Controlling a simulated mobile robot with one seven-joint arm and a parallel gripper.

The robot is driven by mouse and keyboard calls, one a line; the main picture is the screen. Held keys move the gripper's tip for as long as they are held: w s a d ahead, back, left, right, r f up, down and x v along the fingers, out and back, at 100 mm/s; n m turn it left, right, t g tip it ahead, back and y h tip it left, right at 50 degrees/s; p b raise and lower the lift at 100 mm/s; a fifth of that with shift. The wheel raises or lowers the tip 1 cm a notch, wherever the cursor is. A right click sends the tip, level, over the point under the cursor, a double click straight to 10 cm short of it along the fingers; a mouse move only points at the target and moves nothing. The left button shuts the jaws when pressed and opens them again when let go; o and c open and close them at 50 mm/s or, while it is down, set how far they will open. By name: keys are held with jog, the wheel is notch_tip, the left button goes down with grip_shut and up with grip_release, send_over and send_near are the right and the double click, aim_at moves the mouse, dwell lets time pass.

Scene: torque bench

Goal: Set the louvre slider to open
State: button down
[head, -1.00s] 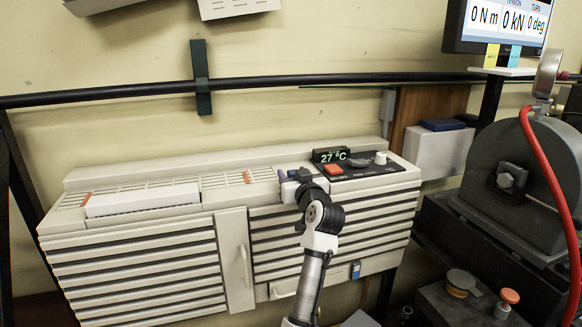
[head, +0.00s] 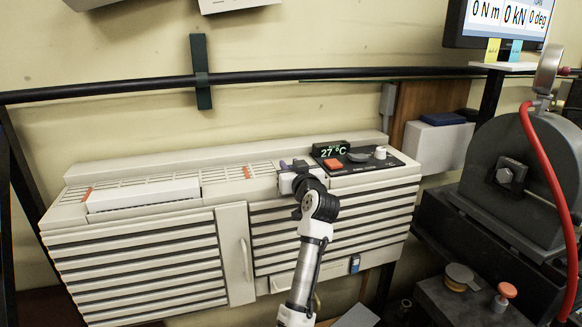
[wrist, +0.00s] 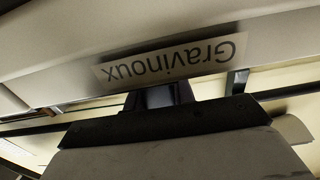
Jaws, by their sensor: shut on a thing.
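My gripper (head: 291,166) is at the top front edge of the cream air unit (head: 234,250), left of its control panel. Its bluish fingertips are shut on a small part there, which I take to be the louvre slider; the gripper hides most of it. In the wrist view, a dark, grey-blue piece (wrist: 158,96) sits just beyond the black gripper edge (wrist: 160,125), under the upside-down "Gravinoux" label (wrist: 170,60). The slider's exact position cannot be read. The slatted top grille (head: 222,176) lies left of my gripper, with orange marks on it.
The black control panel (head: 345,168) with an orange button (head: 333,164), knobs and a 27 °C display (head: 331,150) is close on the right. A black rail (head: 300,74) runs along the wall above. A grey machine with a red hose (head: 550,180) stands at the far right.

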jog(key=d, duration=0.2)
jog(key=w+d+b, duration=0.1)
jog(key=d, duration=0.1)
jog(key=w+d+b, duration=0.1)
jog(key=d, duration=0.1)
jog(key=shift+w+d, duration=0.1)
jog(key=shift+d, duration=0.4)
jog(key=c, duration=1.2)
grip_release()
jog(key=shift+w+d, duration=0.1)
jog(key=shift+d, duration=0.05)
jog(key=shift+o, duration=0.2)
jog(key=b+v, duration=0.4)
jog(key=v, duration=1)
jog(key=shift+r, duration=0.1)
